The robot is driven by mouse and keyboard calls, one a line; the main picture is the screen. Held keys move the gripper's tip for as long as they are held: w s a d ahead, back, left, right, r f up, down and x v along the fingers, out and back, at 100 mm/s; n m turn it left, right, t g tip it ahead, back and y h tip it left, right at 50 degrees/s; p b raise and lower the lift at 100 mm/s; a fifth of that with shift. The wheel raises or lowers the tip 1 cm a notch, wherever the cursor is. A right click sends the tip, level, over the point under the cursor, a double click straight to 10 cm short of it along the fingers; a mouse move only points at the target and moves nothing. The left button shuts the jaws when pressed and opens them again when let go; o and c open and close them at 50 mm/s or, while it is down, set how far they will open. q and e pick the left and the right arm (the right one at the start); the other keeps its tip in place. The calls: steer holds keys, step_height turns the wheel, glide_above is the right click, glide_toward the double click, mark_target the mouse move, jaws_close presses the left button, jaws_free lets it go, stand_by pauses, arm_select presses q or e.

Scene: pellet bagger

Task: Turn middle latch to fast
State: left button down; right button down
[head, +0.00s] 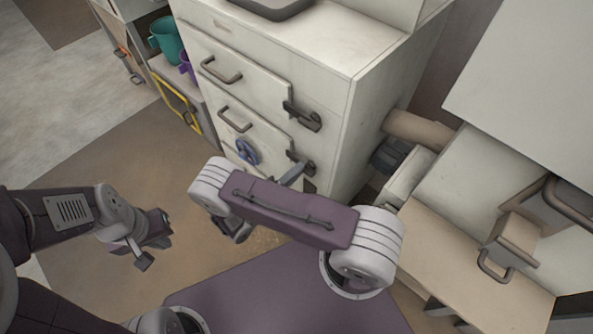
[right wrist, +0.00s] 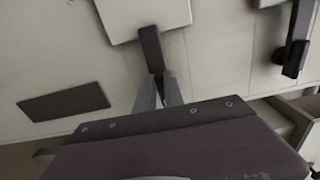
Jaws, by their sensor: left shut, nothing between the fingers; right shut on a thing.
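The white cabinet has an upper dark latch (head: 301,116) and a middle dark latch (head: 300,158) at the right edges of its door panels. My right gripper (head: 291,176) reaches the middle latch from the front. In the right wrist view, its two grey fingers (right wrist: 159,94) are shut on the end of that dark latch handle (right wrist: 151,48), beside a pale panel. Another dark latch (right wrist: 293,45) stands apart at the right. My left gripper (head: 153,243) is shut and empty, low at the left, away from the cabinet. Any latch markings are not readable.
A blue handwheel (head: 247,151) and grey bar handles (head: 221,70) stick out of the cabinet front. A teal bucket (head: 167,40) and a yellow frame (head: 178,104) stand at the left. Drawers and a tan ledge (head: 465,258) crowd the right. The brown floor mat (head: 100,170) is clear.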

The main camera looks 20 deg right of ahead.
stand_by(0.6)
steer(key=c, duration=1.4)
jaws_free()
steer(key=shift+c, duration=0.2)
steer(key=shift+a, duration=0.15)
steer(key=v, duration=0.8)
steer(key=shift+s+a, duration=0.25)
steer(key=shift+a, duration=0.1)
